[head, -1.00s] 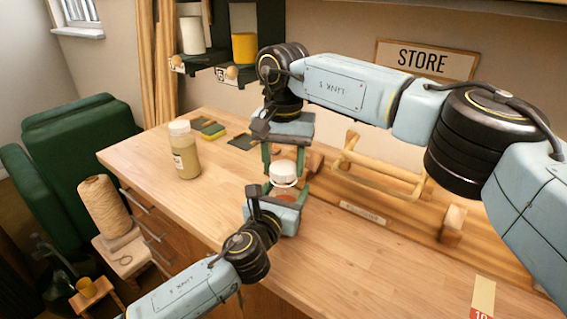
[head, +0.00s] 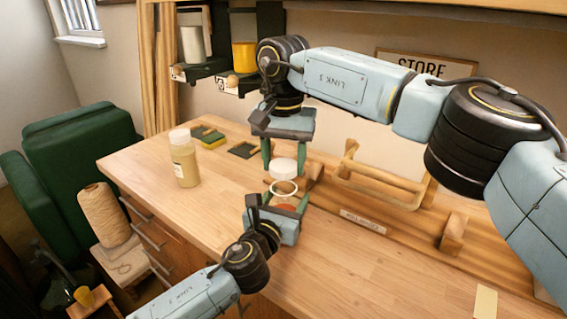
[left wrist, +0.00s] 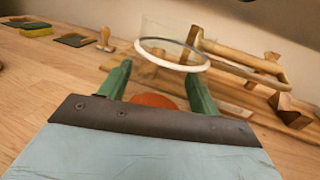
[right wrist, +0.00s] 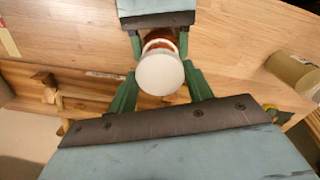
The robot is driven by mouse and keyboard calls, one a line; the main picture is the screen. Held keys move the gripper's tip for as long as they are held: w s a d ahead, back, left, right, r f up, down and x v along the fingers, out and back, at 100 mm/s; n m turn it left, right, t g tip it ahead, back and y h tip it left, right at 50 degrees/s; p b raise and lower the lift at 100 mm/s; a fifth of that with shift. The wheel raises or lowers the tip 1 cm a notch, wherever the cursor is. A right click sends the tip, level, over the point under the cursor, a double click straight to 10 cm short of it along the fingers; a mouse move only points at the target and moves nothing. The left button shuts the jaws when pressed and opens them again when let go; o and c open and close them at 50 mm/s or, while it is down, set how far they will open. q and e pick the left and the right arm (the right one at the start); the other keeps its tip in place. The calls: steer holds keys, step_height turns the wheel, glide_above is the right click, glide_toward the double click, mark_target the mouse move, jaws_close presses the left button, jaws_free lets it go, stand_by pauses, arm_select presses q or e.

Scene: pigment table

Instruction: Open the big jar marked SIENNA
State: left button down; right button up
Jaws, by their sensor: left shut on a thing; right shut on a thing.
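The jar (head: 285,207) with orange contents is held upright over the table by my left gripper (head: 285,199), which is shut on its body. Its pale rim ring (head: 284,187) shows, with clear glass above the ring in the left wrist view (left wrist: 172,65). The lid also shows in the right wrist view (right wrist: 160,73), in front of the ring and orange contents. No SIENNA marking is readable; the fingers cover much of the jar.
A tall beige jar with a white cap (head: 185,163) stands at the left of the table. A wooden rack (head: 380,185) stands behind and right of my grippers.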

mark_target(283, 165)
arm_select(q)
steer(key=shift+f, duration=0.1)
arm_select(e)
steer(key=shift+r, duration=1.5)
arm_select(q)
steer(key=shift+c, duration=1.3)
jaws_free()
